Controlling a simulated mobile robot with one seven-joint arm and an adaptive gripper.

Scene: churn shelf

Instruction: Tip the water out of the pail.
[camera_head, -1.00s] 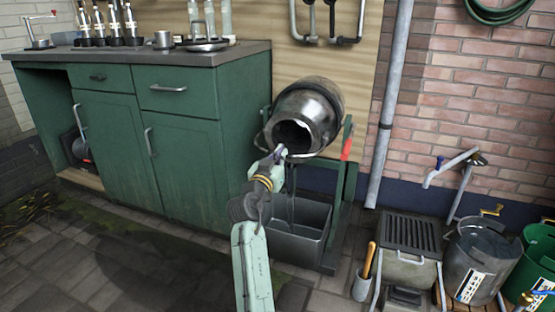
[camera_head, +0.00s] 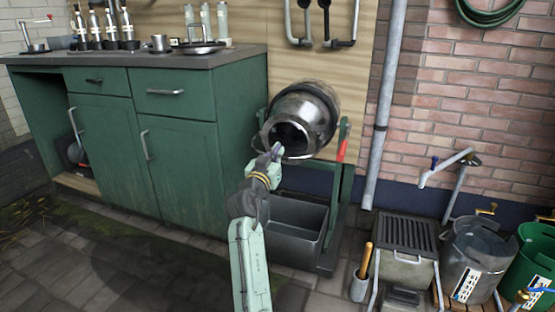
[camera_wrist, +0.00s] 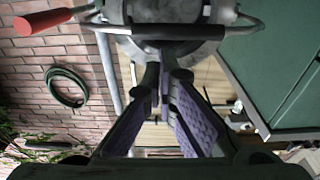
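The pail (camera_head: 309,110) is a dark grey metal vessel hung in a green stand. It lies tilted, with its dark mouth (camera_head: 288,136) facing forward and slightly down. No stream shows at the mouth, and I cannot see whether water is left inside. My gripper (camera_head: 277,152) is at the lower front of the pail, close to the rim. In the wrist view my two purple-padded fingertips (camera_wrist: 166,72) lie close together, just below the pail's dark-sleeved handle bar (camera_wrist: 165,31). I cannot tell whether they touch or hold it.
A grey trough (camera_head: 295,232) stands under the pail. The stand has a red-gripped lever (camera_head: 341,150). A green cabinet (camera_head: 182,140) is to the left. A grated box (camera_head: 405,238), a grey bucket (camera_head: 475,265) and a green bucket (camera_head: 535,262) are to the right.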

